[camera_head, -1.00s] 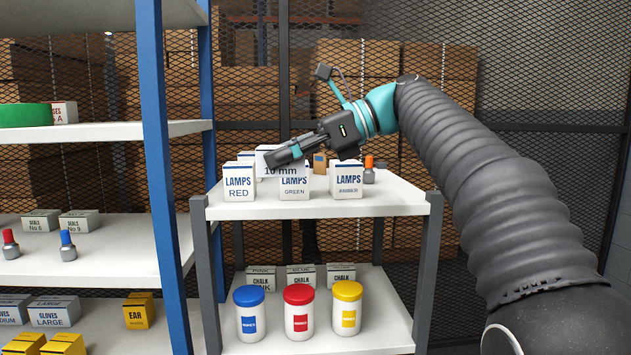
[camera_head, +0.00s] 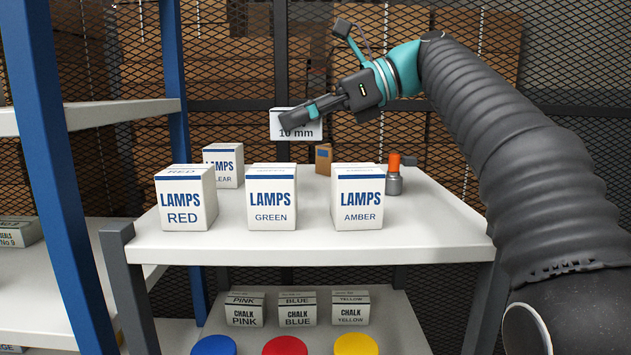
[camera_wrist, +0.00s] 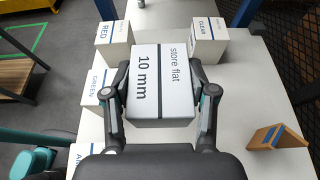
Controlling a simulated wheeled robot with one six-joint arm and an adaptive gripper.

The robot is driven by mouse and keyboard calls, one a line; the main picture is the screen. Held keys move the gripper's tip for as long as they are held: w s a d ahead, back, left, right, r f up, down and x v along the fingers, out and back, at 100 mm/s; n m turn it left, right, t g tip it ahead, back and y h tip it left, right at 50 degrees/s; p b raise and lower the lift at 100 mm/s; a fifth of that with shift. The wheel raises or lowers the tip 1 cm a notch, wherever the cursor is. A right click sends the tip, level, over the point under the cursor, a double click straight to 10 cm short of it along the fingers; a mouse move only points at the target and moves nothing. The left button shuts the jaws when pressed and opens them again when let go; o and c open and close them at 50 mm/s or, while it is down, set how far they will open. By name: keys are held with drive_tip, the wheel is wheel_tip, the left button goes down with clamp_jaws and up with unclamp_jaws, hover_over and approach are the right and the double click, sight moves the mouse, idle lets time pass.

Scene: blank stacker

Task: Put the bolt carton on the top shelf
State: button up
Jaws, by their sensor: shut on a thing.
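The bolt carton, a white box marked "10 mm" (camera_head: 296,124), is held by my gripper (camera_head: 300,115) above the back of the white top shelf (camera_head: 230,240). In the wrist view the carton (camera_wrist: 162,85) sits between both fingers of my gripper (camera_wrist: 163,92), and "store flat" also shows on it. In the head view it hangs in the air behind the lamp cartons, and the gripper hides part of its top. Its bolts, if any, are not visible.
Lamp cartons red (camera_head: 185,198), green (camera_head: 271,197) and amber (camera_head: 357,197) line the shelf front. The clear lamp carton (camera_head: 223,165) stands back left. A blue post (camera_head: 62,200) rises at left.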

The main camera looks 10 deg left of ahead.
sight(299, 200)
drive_tip(key=shift+f, duration=4.9)
drive_tip(key=shift+f, duration=0.15)
drive_tip(key=o, duration=1)
drive_tip(key=shift+o, duration=0.2)
drive_tip(key=v, duration=1.2)
drive_tip(key=shift+d, duration=0.1)
